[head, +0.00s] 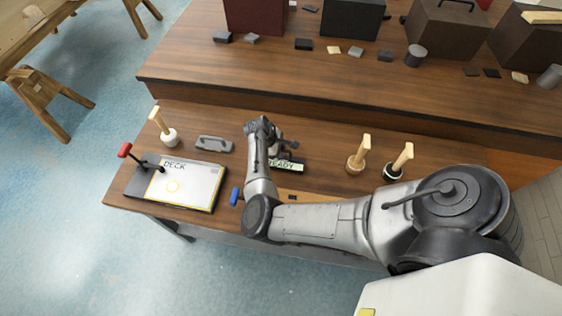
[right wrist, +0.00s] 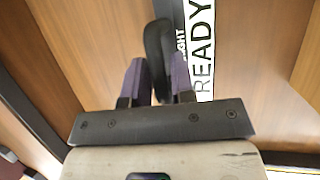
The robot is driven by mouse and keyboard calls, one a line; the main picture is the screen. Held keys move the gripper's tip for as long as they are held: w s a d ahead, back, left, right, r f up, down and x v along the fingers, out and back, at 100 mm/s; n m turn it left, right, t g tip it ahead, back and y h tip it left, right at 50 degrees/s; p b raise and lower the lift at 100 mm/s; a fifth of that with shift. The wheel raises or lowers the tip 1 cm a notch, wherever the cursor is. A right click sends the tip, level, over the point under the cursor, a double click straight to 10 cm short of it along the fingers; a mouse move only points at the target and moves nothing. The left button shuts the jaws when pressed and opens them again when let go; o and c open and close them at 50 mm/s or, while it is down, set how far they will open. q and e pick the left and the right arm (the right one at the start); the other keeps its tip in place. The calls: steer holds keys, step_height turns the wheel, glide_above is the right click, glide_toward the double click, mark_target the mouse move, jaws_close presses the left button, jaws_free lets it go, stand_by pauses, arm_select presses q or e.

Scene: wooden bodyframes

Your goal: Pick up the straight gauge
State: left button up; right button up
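My right gripper (head: 286,150) is over the middle of the workbench, beside a label reading READY (head: 286,166). In the right wrist view, its two purple fingers (right wrist: 160,82) stand close on either side of a dark rounded handle (right wrist: 158,42). I take this handle to be the straight gauge's. The label (right wrist: 203,55) beside it reads "...IGHT READY", its start hidden. The gauge's lower part is hidden by the fingers and palm. A grey handled piece (head: 214,144) lies to the left on the bench. My left gripper is out of view.
Several wooden-handled tools (head: 168,134) stand on the bench, two right of my gripper (head: 357,158). A raised shelf (head: 290,75) behind holds boxes and small blocks.

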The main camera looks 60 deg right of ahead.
jaws_close()
stand_by(0.3)
